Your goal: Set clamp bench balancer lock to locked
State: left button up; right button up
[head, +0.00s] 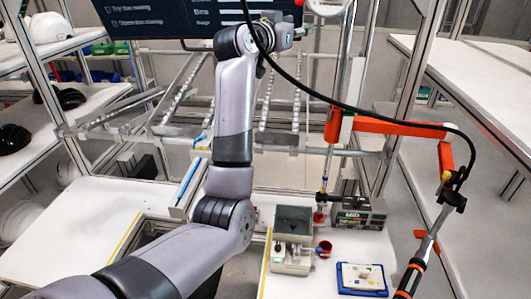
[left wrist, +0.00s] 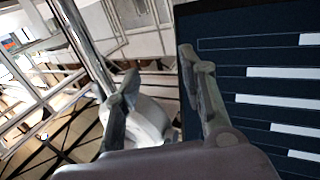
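A white rounded body (head: 327,5), probably the balancer, is cut off by the top edge of the head view. A white rounded housing (left wrist: 148,122) shows behind and between my fingers in the left wrist view; it looks like the same thing. I cannot make out a lock or its setting. My left gripper (head: 301,32) is raised in front of the dark screen, close below and left of the white body in the head view. Its two fingers (left wrist: 158,68) are apart with nothing clearly held between them. My right gripper is not in view.
A dark screen (head: 150,18) stands behind my left arm. A black cable curves from near the gripper to an orange-handled tool (head: 410,280) under an orange arm (head: 385,127). A grey fixture (head: 292,222) and blue-edged tray (head: 361,279) sit on the white bench. Shelves flank both sides.

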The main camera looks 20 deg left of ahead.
pick_arm(q)
jog(key=s+a+b, duration=0.3)
jog(key=s+b, duration=0.4)
jog(key=s, duration=1)
notch_tip(320, 180, down, 26)
jog(key=d+g+y, duration=0.1)
jog(key=d+g, duration=0.1)
jog(key=g, duration=0.2)
jog(key=shift+n+y, duration=0.4)
jog(key=shift+s+f, duration=0.1)
jog(key=shift+s, duration=0.05)
